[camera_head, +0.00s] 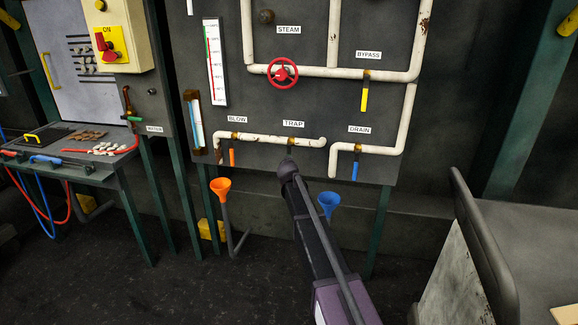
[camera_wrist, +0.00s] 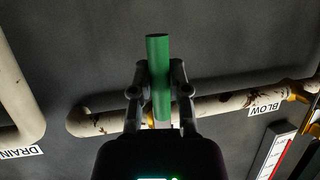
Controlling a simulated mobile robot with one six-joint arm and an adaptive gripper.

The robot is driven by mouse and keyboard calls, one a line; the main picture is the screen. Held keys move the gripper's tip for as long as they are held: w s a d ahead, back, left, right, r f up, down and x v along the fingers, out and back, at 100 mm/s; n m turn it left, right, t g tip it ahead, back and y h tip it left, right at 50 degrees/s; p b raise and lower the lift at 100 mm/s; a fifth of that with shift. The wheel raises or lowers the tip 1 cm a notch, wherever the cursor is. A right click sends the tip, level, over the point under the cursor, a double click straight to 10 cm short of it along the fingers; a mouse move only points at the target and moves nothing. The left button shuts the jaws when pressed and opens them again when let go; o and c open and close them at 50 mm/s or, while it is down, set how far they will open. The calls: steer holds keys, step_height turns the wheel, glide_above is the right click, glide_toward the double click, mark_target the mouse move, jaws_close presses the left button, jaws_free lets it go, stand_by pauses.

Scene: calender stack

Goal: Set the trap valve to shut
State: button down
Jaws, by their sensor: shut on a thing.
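The trap valve (camera_head: 291,141) sits on a white horizontal pipe under the TRAP label (camera_head: 293,124). Its handle is hidden behind my gripper (camera_head: 288,166) in the head view. In the wrist view a green handle (camera_wrist: 158,48) stands between the fingers of my gripper (camera_wrist: 159,72), which are shut on it. The wrist view is turned over, with DRAIN at left and BLOW at right. The handle lies across the pipe (camera_wrist: 205,106), roughly square to it. The valve body is mostly hidden behind my gripper there.
The orange blow handle (camera_head: 232,157) and blue drain handle (camera_head: 354,170) hang at either side. A yellow bypass handle (camera_head: 365,98) and red steam wheel (camera_head: 282,73) are above. An orange funnel (camera_head: 220,187) and a blue funnel (camera_head: 328,202) stand below the panel.

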steer(key=c, duration=0.6)
jaws_free()
steer(key=shift+w, duration=0.1)
